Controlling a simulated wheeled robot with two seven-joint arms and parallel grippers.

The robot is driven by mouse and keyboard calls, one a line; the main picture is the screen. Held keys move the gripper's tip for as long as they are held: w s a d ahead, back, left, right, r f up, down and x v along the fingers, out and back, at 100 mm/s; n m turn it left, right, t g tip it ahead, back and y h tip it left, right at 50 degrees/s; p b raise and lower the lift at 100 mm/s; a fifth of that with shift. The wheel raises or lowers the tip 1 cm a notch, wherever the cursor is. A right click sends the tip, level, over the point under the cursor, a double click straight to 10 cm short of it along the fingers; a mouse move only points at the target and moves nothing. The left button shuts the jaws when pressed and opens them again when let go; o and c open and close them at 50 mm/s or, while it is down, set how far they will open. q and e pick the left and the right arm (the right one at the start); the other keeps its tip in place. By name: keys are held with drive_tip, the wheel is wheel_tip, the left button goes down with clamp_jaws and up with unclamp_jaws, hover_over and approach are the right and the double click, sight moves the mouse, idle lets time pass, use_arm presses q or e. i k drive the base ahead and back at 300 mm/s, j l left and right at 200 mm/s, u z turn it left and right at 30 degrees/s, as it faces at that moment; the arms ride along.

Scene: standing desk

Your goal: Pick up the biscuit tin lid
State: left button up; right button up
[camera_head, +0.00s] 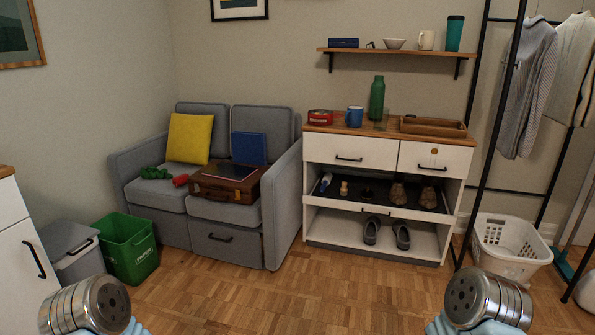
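A small red tin (320,117) stands at the left end of the wooden top of the white cabinet; it looks like the biscuit tin. Its top is small at this distance, and I cannot tell whether a lid is on it. I see no separate lid that I can make out. Silvery round parts of my two arms show at the bottom left and bottom right edges. Neither gripper's fingers are in view, and both arms are well away from the tin.
A blue mug (354,117), a green bottle (377,97) and a wooden tray (433,127) stand right of the tin. The cabinet's middle drawer (375,211) is pulled out. A grey sofa (283,190) stands left of the cabinet. The wooden floor (290,300) in front is clear.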

sight(321, 120)
drive_tip(key=i+z, duration=0.25)
drive_tip(key=i, duration=0.25)
drive_tip(key=i+j+z, duration=0.25)
drive_tip(key=i, duration=0.25)
drive_tip(key=i+j+z, duration=0.2)
drive_tip(key=i, duration=0.3)
